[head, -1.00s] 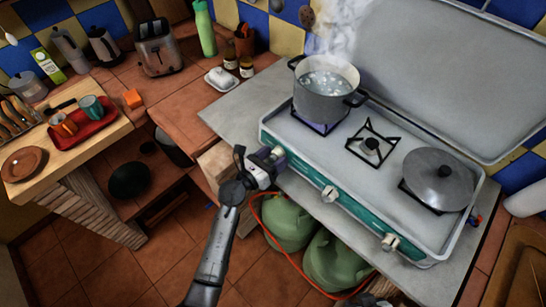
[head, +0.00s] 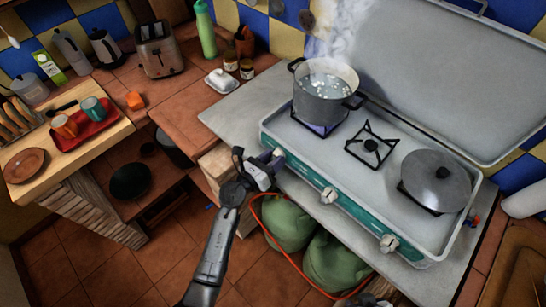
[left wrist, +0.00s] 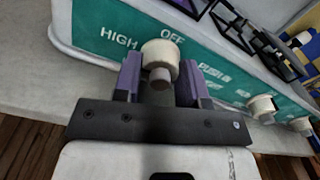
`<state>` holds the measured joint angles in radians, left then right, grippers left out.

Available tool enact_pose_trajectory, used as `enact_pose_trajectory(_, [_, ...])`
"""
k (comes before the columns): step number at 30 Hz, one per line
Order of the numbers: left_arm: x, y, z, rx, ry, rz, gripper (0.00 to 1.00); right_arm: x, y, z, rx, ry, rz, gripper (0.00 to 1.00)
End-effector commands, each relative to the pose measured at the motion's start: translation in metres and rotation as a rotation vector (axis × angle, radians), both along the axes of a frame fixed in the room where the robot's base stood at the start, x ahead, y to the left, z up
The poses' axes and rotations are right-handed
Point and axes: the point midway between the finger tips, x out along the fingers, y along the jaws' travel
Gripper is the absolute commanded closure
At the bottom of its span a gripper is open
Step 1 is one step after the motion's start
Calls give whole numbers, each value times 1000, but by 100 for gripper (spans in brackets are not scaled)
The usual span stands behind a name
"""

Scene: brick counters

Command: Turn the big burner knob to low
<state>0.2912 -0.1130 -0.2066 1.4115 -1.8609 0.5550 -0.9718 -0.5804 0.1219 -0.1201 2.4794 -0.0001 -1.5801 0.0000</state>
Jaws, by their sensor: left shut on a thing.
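The left-hand burner knob, cream and round, sits on the green front panel of the stove (head: 310,177). It shows between my fingers in the left wrist view (left wrist: 160,52), with "OFF" above it and "HIGH" to its left. My left gripper (head: 270,160) is shut on this knob, its purple fingers on either side, as the left wrist view shows (left wrist: 159,80). In the head view the gripper largely hides the knob. A grey pot (head: 325,92) boils and steams over a blue flame. Only a dark piece, perhaps my right gripper, shows at the bottom edge.
Two more cream knobs, the middle one (head: 328,195) and the right one (head: 389,243), sit along the panel. A lidded pan (head: 437,180) stands on the right burner. Green gas bottles (head: 287,222) and an orange hose (head: 290,267) are below the counter.

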Motion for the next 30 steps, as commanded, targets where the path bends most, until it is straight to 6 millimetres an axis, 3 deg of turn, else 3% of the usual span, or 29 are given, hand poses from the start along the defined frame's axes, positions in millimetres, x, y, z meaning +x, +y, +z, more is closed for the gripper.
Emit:
enact_pose_trajectory(12, [0,1,3,-263,258,1,85,0,2,43,7,0,-4,62])
enact_pose_trajectory(30, [0,1,1,-649,622,1,85,0,-1,78,-2,0,1,62])
